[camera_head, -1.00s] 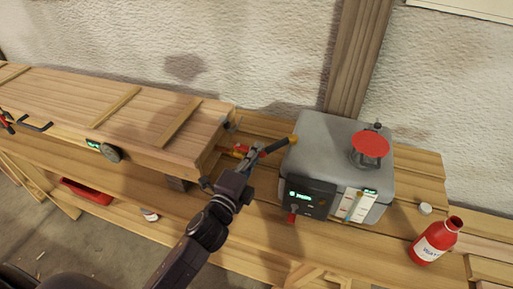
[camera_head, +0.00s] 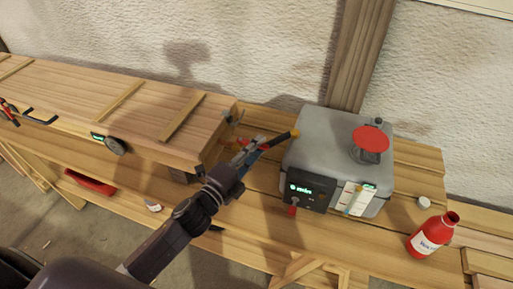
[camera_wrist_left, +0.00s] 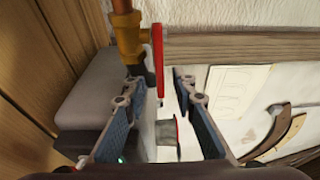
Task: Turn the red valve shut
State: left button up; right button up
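A red valve lever (camera_wrist_left: 158,60) shows in the left wrist view as a thin upright bar. It runs alongside a brass and copper pipe fitting (camera_wrist_left: 127,35). My left gripper (camera_wrist_left: 156,85) is open, its two blue-padded fingers spread apart. The lever's lower end lies between the fingertips in the picture; I cannot tell if it touches either. In the head view my left gripper (camera_head: 246,148) is at the gap between the wooden box and the grey machine, and it largely hides the valve. My right gripper is not in view.
The grey machine (camera_head: 318,150) with a red round cap (camera_head: 370,139) stands right of the gripper on a wooden bench. A long wooden box (camera_head: 150,120) lies left of it. A red bottle (camera_head: 432,236) and a small white cap (camera_head: 424,203) stand at the right.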

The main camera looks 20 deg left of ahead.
pick_arm(q)
jog(key=v, duration=1.2)
dwell(0.5)
